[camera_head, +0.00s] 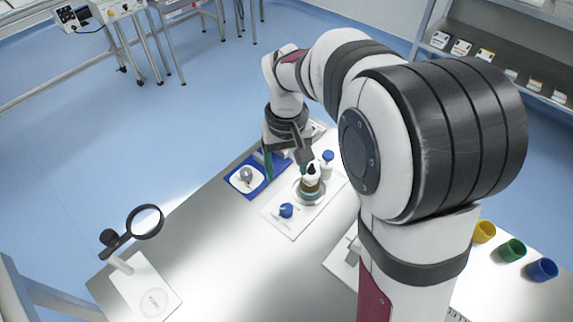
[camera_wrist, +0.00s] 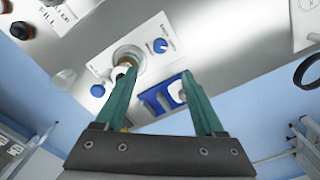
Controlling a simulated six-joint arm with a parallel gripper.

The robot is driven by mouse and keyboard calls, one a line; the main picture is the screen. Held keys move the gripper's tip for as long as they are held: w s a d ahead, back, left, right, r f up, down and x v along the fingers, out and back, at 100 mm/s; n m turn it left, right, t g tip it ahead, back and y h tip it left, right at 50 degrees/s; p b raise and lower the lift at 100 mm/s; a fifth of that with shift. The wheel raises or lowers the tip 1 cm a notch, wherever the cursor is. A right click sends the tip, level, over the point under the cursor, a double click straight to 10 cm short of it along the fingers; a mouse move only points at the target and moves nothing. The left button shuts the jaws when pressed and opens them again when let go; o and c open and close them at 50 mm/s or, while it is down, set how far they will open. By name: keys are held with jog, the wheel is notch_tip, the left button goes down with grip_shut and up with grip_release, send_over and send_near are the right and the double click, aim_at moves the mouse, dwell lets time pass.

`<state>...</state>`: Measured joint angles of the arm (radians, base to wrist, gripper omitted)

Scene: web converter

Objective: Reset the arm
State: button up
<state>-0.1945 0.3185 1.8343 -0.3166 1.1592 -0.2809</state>
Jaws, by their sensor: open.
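My arm reaches from the right foreground over the metal table (camera_head: 225,235) and bends down at its far end. My gripper (camera_head: 288,168) hangs above the table near a blue tray and a bottle. In the wrist view my gripper (camera_wrist: 160,72) shows two green fingers spread apart with nothing held between them. A brown and white bottle (camera_head: 311,180) stands on a round metal base, just right of the fingers. In the wrist view the left finger partly hides it. I cannot tell the exact gap between finger and bottle.
A blue tray (camera_head: 240,190) with a white round item lies left of the bottle. A blue knob (camera_head: 286,210) and a blue-capped white bottle (camera_head: 327,163) are close by. A magnifier stand (camera_head: 130,240) is at front left. Yellow (camera_head: 484,232), green (camera_head: 512,250) and blue (camera_head: 542,269) cups stand right.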

jog(key=s+d+r+m, duration=0.1)
jog(key=s+m, duration=0.1)
jog(key=s, duration=0.6)
jog(key=s+d+r+m+y, duration=0.1)
jog(key=s+m, duration=0.2)
jog(key=s, duration=0.5)
jog(key=s+d+r+m, duration=0.1)
jog(key=s+m, duration=0.1)
jog(key=s, duration=0.5)
jog(key=shift+s+d+r+y, duration=0.3)
jog(key=shift+s+d+y, duration=0.1)
